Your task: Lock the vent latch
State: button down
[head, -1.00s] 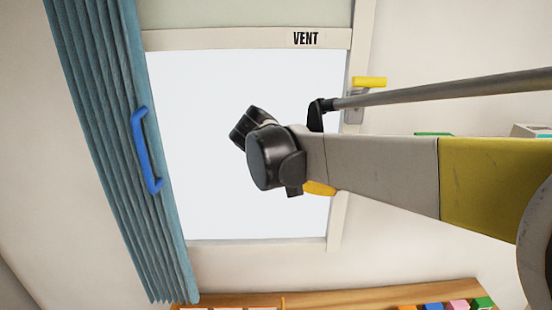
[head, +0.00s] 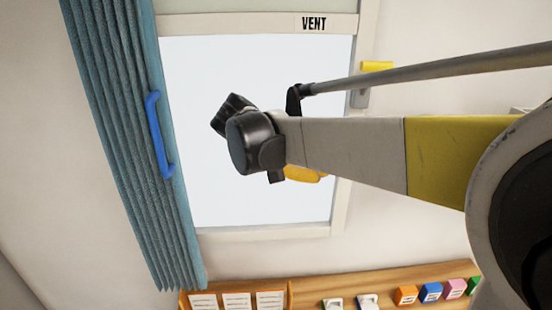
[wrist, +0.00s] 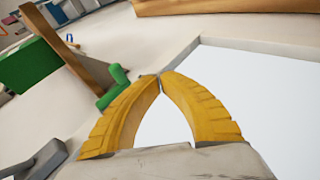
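The vent latch has a yellow handle (head: 377,66) on a grey plate (head: 360,98), mounted on the right side of the window frame under the VENT label (head: 314,23). The handle lies roughly level and points right. My gripper (wrist: 161,77) has yellow fingers whose tips meet, with nothing visible between them. In the head view the fingers (head: 305,174) show below my forearm, in front of the window's lower right part, left of and below the latch. My arm hides part of the frame under the latch. I cannot identify the latch in the wrist view.
A teal curtain (head: 125,150) with a blue handle (head: 158,135) hangs left of the bright window pane (head: 215,75). A wooden shelf (head: 345,284) with cards and coloured boxes runs below. In the wrist view, a green block (wrist: 30,68) and wooden post (wrist: 75,55) stand at left.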

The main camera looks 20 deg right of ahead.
jog(key=a+r, duration=0.2)
jog(key=a, duration=0.5)
jog(key=shift+a+r+b, duration=0.2)
jog(key=shift+a+b, duration=0.1)
jog(key=shift+a, duration=0.1)
